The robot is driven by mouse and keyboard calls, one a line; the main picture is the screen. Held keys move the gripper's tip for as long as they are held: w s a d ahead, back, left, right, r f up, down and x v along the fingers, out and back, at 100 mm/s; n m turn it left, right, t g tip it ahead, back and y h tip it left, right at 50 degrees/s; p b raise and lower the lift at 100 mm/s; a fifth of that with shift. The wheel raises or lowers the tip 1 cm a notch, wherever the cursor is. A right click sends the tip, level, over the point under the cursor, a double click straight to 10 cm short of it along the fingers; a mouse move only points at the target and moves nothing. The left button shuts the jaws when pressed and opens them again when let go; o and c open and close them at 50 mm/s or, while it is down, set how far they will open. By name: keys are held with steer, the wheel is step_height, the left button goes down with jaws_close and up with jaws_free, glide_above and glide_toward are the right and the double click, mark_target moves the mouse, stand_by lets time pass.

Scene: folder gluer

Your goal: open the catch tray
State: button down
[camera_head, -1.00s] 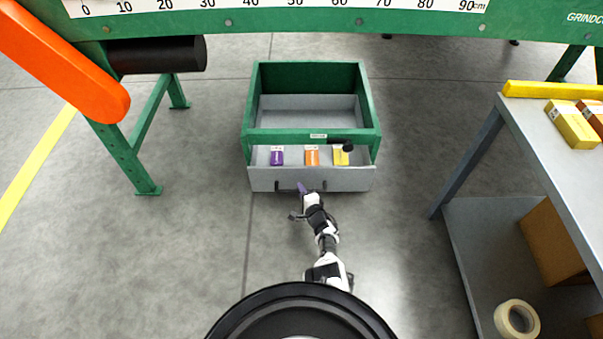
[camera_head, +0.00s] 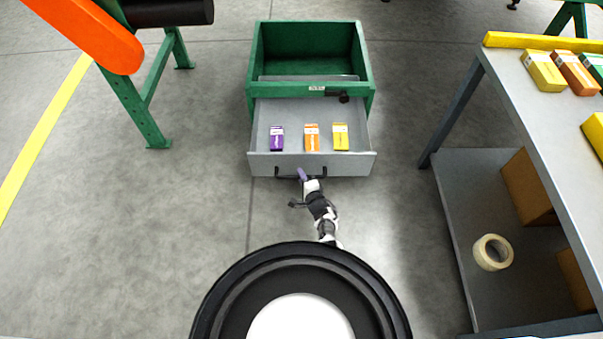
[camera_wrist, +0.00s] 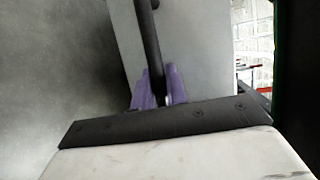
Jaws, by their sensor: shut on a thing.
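The catch tray (camera_head: 265,161) is a grey drawer pulled well out of a green housing (camera_head: 254,83). A purple, an orange and a yellow box stand or lie in it: the purple box (camera_head: 276,137), the orange box (camera_head: 312,137) and the yellow box (camera_head: 341,136). A dark bar handle (camera_head: 284,177) runs along its front. My gripper (camera_head: 302,175), with purple fingers, is shut on this handle. In the wrist view the purple fingers (camera_wrist: 157,87) sit either side of the dark handle bar (camera_wrist: 149,45). A black latch (camera_head: 343,97) is on the housing's front edge.
A grey workbench (camera_head: 520,110) with boxes on top stands at the right, with a tape roll (camera_head: 493,252) and a cardboard box (camera_head: 528,187) on its lower shelf. A green machine leg (camera_head: 130,110) stands at the left. Floor on both sides of the tray is clear.

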steer(key=shift+s, duration=0.5)
steer(key=c, duration=1.4)
jaws_free()
steer(key=shift+r, duration=0.15)
